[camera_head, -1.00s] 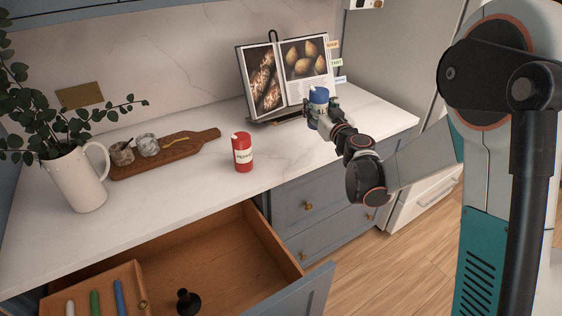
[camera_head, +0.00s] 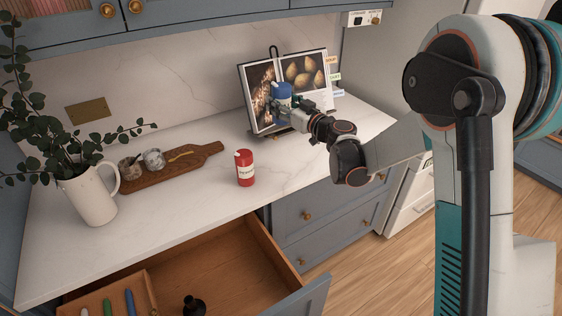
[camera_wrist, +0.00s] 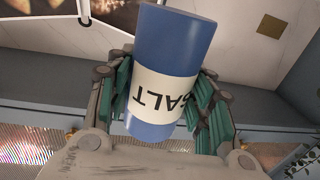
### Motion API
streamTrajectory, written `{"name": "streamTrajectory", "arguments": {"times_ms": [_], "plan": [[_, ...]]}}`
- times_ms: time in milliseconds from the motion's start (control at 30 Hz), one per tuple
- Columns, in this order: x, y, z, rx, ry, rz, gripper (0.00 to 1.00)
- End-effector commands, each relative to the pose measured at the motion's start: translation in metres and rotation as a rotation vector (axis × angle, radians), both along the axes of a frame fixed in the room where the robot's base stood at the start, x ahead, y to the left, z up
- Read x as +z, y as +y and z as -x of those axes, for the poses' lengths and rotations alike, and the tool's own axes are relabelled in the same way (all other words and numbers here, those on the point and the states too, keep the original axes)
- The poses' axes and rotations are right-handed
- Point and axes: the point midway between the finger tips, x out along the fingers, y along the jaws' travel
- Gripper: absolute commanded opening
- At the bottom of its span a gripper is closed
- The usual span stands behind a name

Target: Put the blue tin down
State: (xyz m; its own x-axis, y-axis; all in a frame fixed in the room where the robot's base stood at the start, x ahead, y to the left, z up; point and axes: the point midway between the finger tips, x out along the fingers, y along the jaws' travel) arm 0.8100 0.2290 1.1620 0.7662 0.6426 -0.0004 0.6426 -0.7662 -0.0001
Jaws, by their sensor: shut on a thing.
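The blue tin (camera_head: 281,91) has a white band; in the wrist view the tin (camera_wrist: 178,42) shows the word SALT, upside down in the picture. My gripper (camera_head: 283,106) is shut on it, with the finger pads on both sides of the tin in the wrist view (camera_wrist: 166,95). In the head view the tin is in front of the open cookbook (camera_head: 303,68) and looks held above the counter (camera_head: 205,205). Its lower part is hidden by my gripper.
A red tin (camera_head: 245,170) stands mid-counter. A wooden board (camera_head: 190,162) with small pots lies left of it, beside a white jug (camera_head: 92,198) of leaves. A drawer (camera_head: 215,262) is open below the counter. The counter around the red tin is bare.

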Motion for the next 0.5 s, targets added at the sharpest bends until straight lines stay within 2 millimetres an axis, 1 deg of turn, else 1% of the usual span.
{"name": "streamTrajectory", "arguments": {"times_ms": [33,367,467,500], "plan": [[0.003,0.002,0.0,0.005,0.0,0.0,0.13],[0.002,0.003,0.001,0.01,0.0,0.0,0.13],[-0.003,0.003,0.001,0.01,0.0,0.0,0.13],[-0.008,0.003,0.001,0.01,0.0,0.0,0.13]]}}
